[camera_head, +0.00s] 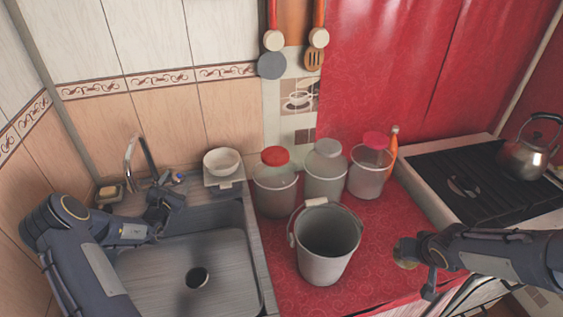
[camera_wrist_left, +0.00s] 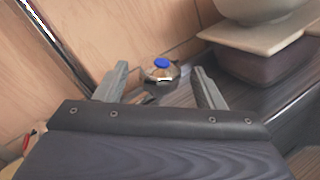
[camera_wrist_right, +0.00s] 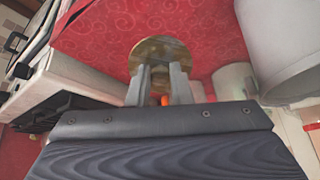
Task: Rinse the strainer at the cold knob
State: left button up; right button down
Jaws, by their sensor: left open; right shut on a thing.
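The cold knob (camera_wrist_left: 162,68), metal with a blue cap, lies ahead of my left gripper (camera_wrist_left: 160,88), between its two open fingers in the left wrist view and apart from them. In the head view the knob (camera_head: 178,177) shows just past my left gripper (camera_head: 168,188), at the back of the sink (camera_head: 225,262). My right gripper (camera_head: 410,252) is shut on a round, brass-coloured thing, which looks like the strainer (camera_wrist_right: 160,50), held over the red counter. Its fingers hide part of it. The faucet (camera_head: 133,155) rises left of the knob.
A grey bucket (camera_head: 327,262) stands on the red counter between sink and right gripper. Several lidded canisters (camera_head: 274,190) stand behind it. A white bowl (camera_head: 221,160) sits right of the knob, a soap dish (camera_head: 108,193) left. A kettle (camera_head: 525,155) stands on the stove.

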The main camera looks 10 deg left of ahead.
aim_at(407, 264)
pick_arm(q)
jog(key=shift+w+a, duration=0.1)
jog(key=shift+w, duration=0.95)
pick_arm(e)
jog(key=shift+r, duration=0.2)
pick_arm(q)
jog(key=c, duration=1)
jog(key=shift+f+n+y+b, duration=0.3)
jog(key=shift+n+y+b, duration=0.6)
jog(key=shift+y+b, duration=0.3)
pick_arm(e)
notch_tip(407, 264, down, 3)
jog(key=shift+r, duration=0.15)
pick_arm(q)
jog(key=shift+r+n+y+b, duration=0.25)
jog(key=shift+n+y+b, duration=0.25)
jog(key=shift+n+y, duration=0.5)
pick_arm(e)
jog(key=shift+f, duration=0.45)
pick_arm(q)
jog(key=o, duration=1)
